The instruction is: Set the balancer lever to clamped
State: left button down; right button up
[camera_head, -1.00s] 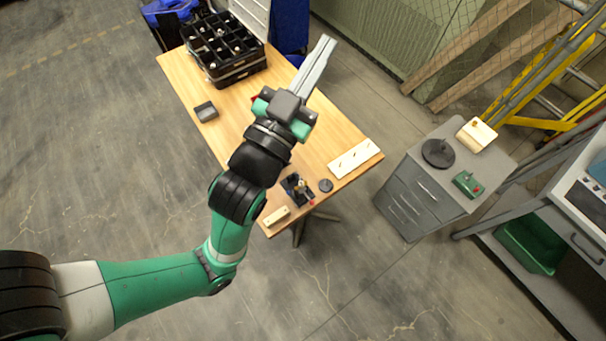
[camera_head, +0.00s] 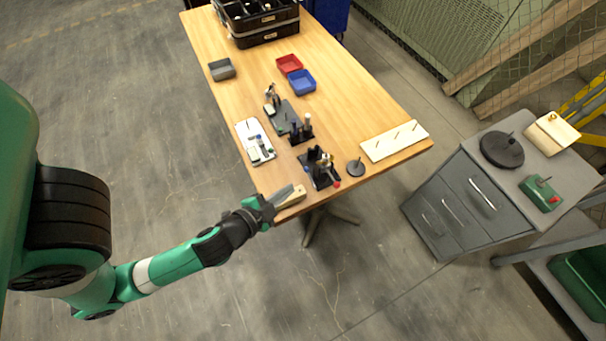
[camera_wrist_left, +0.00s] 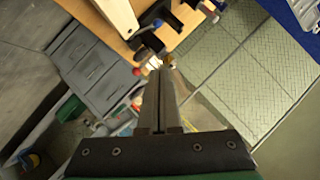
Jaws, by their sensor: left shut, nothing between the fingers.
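A small black device (camera_head: 321,171) with a red ball knob stands near the table's front corner; I take it to be the balancer. Its lever position is too small to tell. My left gripper (camera_head: 291,189) is shut and empty in the head view, just left of and below the device, apart from it. Its fingers overlap a pale wooden block (camera_head: 297,198) at the table edge; contact cannot be told. In the left wrist view the shut fingers (camera_wrist_left: 157,74) point toward a red ball (camera_wrist_left: 137,71) and black parts with a blue ball (camera_wrist_left: 157,23). My right gripper is not in view.
A black disc with a pin (camera_head: 356,168) and a pale pegged board (camera_head: 395,141) lie right of the device. More black fixtures (camera_head: 299,132) and a white plate (camera_head: 254,142) stand behind it. A grey cabinet (camera_head: 470,195) is at the right, across a floor gap.

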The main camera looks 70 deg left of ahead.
aim_at(306, 171)
pick_arm(q)
jog(key=b+x, duration=0.1)
jog(key=x, duration=0.2)
jog(key=s+f+b+x, duration=0.1)
jog(key=x, duration=0.3)
jog(key=a+b+x, duration=0.1)
jog(key=x, duration=0.3)
jog(key=shift+s+f, duration=0.15)
jog(key=shift+s, duration=0.05)
jog(key=shift+a+f, duration=0.3)
jog(key=shift+a+f+p, duration=0.35)
jog(key=shift+a+p, duration=0.25)
jog(key=shift+p, duration=0.1)
jog(key=shift+d+f, duration=0.1)
jog(key=shift+f, duration=0.15)
jog(key=shift+s+f, duration=0.1)
jog(key=shift+f, duration=0.15)
